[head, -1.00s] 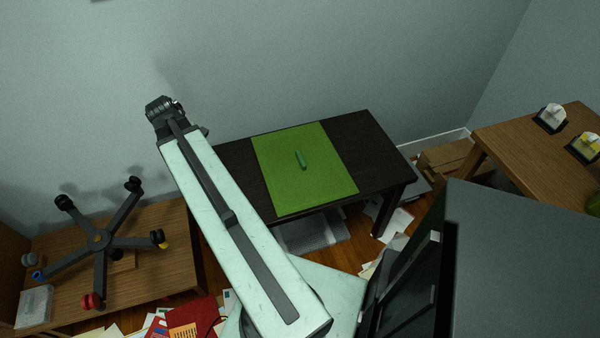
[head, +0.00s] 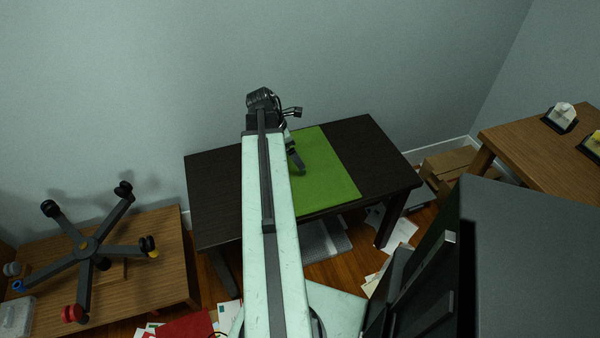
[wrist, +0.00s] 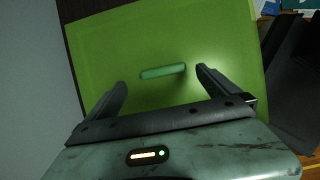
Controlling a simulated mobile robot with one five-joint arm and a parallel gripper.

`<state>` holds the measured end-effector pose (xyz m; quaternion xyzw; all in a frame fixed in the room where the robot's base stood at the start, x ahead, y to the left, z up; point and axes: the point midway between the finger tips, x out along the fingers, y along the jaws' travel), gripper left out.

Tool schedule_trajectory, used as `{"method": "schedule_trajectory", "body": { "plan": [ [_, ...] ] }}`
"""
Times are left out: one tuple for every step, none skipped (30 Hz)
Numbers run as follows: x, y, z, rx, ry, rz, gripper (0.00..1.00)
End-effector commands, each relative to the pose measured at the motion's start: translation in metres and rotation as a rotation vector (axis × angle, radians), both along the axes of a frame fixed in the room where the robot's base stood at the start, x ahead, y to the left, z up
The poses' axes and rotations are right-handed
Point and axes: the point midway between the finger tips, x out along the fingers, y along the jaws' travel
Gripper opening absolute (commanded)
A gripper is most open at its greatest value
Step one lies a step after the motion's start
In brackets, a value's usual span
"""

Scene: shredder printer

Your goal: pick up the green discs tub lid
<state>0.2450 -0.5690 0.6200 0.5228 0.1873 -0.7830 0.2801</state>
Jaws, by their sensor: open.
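A flat green rectangular panel (head: 328,178), which looks like the green lid, lies on the dark table. In the wrist view, the panel (wrist: 205,35) fills most of the picture, with a short green bar (wrist: 163,70) like a handle near its middle. My gripper (wrist: 161,80) is open and empty, one finger toward each end of the bar. The bar shows between the fingertips; I cannot tell the height gap. In the head view my gripper (head: 298,160) is over the panel, and the bar is hidden there.
The dark table (head: 215,190) stands near the wall. A wooden table (head: 535,150) with small dark stands is at right. A large dark cabinet (head: 540,250) is at front right. An overturned chair base (head: 90,245) lies at left. Papers (head: 400,232) litter the floor.

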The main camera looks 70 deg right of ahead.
Motion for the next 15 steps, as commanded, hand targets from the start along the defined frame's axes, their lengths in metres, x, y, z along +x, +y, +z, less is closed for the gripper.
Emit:
{"method": "schedule_trajectory", "body": {
  "plan": [
    [-0.003,0.0,-0.01,0.0,0.0,-0.001,1.0],
    [-0.004,0.0,-0.015,0.0,0.0,-0.001,1.0],
    [-0.007,0.0,-0.023,0.0,0.0,-0.002,1.0],
    [-0.009,0.0,-0.028,0.0,0.0,-0.002,1.0],
    [-0.011,0.0,-0.034,0.0,0.0,-0.003,1.0],
    [-0.013,-0.003,-0.041,0.0,0.0,-0.003,1.0],
    [-0.014,-0.004,-0.044,0.0,0.0,-0.003,1.0],
    [-0.015,-0.005,-0.047,0.0,0.0,-0.003,1.0],
    [-0.016,-0.006,-0.049,0.0,0.0,-0.002,1.0],
    [-0.017,-0.006,-0.048,0.0,0.0,-0.002,1.0],
    [-0.017,-0.006,-0.047,-0.001,0.0,-0.002,1.0],
    [-0.017,-0.006,-0.046,0.0,0.0,-0.001,1.0],
    [-0.017,-0.006,-0.045,0.0,0.0,-0.001,1.0],
    [-0.017,-0.006,-0.045,0.0,0.0,-0.001,1.0],
    [-0.017,-0.006,-0.045,-0.001,0.0,-0.002,1.0]
  ]
}}
